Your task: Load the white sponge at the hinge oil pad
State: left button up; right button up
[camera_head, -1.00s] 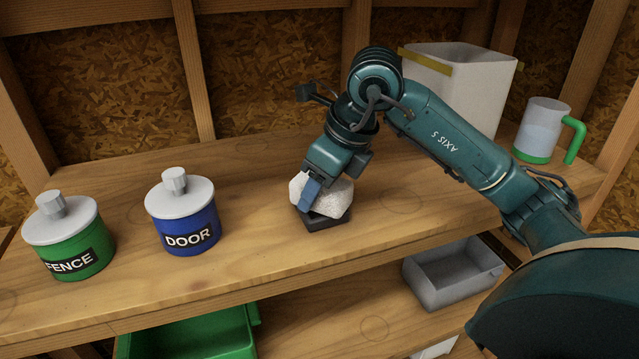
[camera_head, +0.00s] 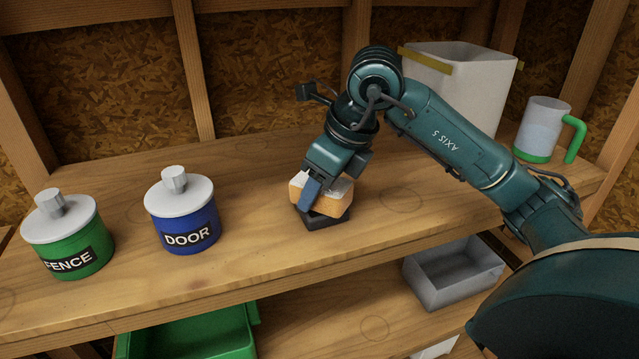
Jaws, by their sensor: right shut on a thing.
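The sponge (camera_head: 334,202) is a rounded block with a white top and orange-tan sides. It sits at or just on a small black pad (camera_head: 322,221) on the bench, right of the cans. I take this pad for the hinge oil pad; no label shows on it. My right gripper (camera_head: 316,194) reaches down from above and is shut on the sponge, one blue finger across its near side. The other finger is hidden. I cannot tell whether the sponge presses on the pad or is just above it. My left gripper is not in view.
A blue DOOR can (camera_head: 188,232) and a green FENCE can (camera_head: 71,254) stand at left. A white bin (camera_head: 463,89) and a green-handled jug (camera_head: 541,128) stand at back right. A grey bin (camera_head: 450,279) and green tray (camera_head: 200,338) are below. The bench between DOOR can and pad is clear.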

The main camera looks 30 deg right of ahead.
dwell(0.3)
jog(key=shift+r+p, duration=2.8)
jog(key=shift+r, duration=0.7)
jog(key=shift+f, duration=0.1)
